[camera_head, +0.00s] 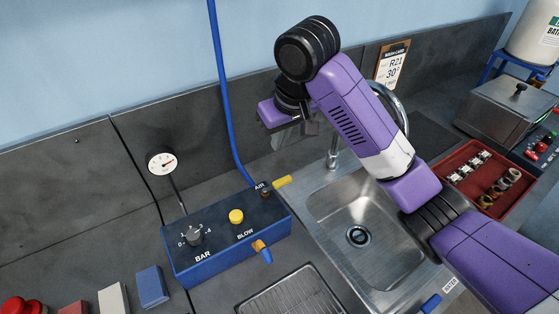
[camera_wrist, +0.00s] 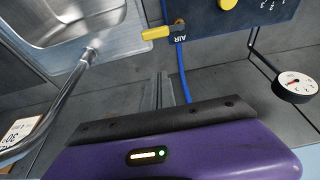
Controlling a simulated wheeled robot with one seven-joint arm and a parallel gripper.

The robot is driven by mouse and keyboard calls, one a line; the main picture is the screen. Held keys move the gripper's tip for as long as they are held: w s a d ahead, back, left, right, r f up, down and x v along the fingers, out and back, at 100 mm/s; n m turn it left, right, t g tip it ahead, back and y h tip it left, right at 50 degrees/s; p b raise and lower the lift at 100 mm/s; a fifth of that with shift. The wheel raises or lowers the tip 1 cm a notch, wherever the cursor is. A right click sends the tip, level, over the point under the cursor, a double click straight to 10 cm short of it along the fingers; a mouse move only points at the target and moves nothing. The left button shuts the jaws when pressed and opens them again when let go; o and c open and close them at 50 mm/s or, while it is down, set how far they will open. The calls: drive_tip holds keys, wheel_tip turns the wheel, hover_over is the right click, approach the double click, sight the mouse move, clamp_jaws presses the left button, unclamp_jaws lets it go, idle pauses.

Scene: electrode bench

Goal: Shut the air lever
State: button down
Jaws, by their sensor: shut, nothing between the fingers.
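The air lever (camera_head: 283,182) is a short yellow handle on a dark valve at the back right corner of the blue box, by the AIR label. It points right, out past the box's edge. In the wrist view the yellow lever (camera_wrist: 156,33) lies crosswise to the blue hose (camera_wrist: 183,75). My gripper (camera_head: 312,132) is above and behind the lever, apart from it, by the back wall. Its thin fingers (camera_wrist: 164,90) are together, with nothing between them, and point towards the lever side of the box.
The blue box (camera_head: 228,242) carries a knob (camera_head: 194,236), a yellow button (camera_head: 236,216) and an orange-and-blue outlet (camera_head: 262,250). A gauge (camera_head: 161,163) stands behind it. The sink (camera_head: 365,232) and its tap (camera_head: 333,150) are right of the lever. The blue hose (camera_head: 225,90) rises behind the box.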

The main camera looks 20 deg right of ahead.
sight(277, 185)
wheel_tip(277, 185, down, 9)
drive_tip(key=p, duration=0.2)
drive_tip(key=shift+s, duration=0.35)
drive_tip(key=shift+w+f, duration=0.1)
idle(0.5)
